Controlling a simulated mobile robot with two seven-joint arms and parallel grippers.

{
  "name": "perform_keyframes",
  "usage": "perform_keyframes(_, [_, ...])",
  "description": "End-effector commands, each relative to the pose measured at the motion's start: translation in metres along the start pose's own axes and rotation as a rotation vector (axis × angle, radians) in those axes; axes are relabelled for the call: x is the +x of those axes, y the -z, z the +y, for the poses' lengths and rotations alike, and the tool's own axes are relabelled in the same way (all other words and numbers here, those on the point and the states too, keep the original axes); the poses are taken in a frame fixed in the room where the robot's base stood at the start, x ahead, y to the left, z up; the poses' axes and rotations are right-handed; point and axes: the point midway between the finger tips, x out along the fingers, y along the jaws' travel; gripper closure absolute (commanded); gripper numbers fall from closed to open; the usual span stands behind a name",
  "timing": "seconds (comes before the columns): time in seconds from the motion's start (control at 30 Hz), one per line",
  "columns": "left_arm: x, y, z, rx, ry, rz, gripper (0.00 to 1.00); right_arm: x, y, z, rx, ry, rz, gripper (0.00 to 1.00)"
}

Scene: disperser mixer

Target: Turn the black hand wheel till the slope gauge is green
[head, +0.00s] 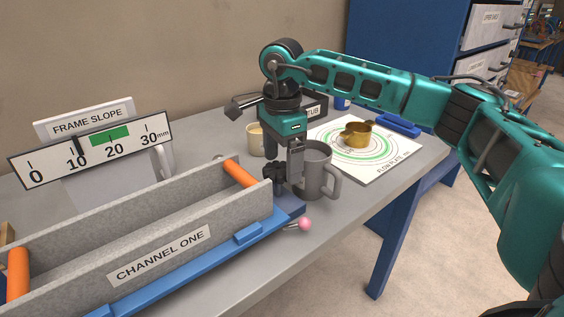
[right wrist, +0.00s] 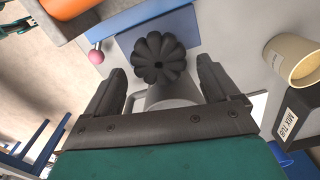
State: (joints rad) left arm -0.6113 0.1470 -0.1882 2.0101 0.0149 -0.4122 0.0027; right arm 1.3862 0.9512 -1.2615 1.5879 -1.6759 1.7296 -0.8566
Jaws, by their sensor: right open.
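In the right wrist view the lobed wheel (right wrist: 160,58) lies ahead, between the two finger lines. My right gripper (head: 285,165) points down at the wheel, open; contact cannot be told. Its two fingers also show in the right wrist view (right wrist: 162,72). The slope gauge (head: 60,165) is a white scale from 0 to 30 mm with a green band (head: 108,137). A dark slanted bar stands near the 10, left of the green. My left gripper is out of view.
The grey trough marked CHANNEL ONE (head: 160,255) has orange rollers and a blue rail. A grey mug (head: 318,172) stands close right of the wheel. A pink ball knob (head: 305,223) is in front. A brass cup (head: 358,134) sits on the flow plate (head: 385,168). A cream cup (head: 256,141) stands behind.

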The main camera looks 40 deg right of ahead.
Motion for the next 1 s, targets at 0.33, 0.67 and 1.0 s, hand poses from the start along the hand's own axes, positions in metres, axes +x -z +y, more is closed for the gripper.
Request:
perform_keyframes(0.33, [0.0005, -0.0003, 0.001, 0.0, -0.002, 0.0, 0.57, 0.0077, 0.0002, 0.0002, 0.0, 0.0, 0.001, 0.12])
perform_keyframes(0.67, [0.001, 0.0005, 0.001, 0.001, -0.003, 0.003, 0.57, 0.0073, 0.0002, 0.0, 0.0, 0.0, 0.001, 0.39])
perform_keyframes(1.0, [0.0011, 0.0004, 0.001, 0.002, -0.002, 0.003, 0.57, 0.0071, 0.0002, 0.0002, 0.001, -0.001, 0.001, 0.68])
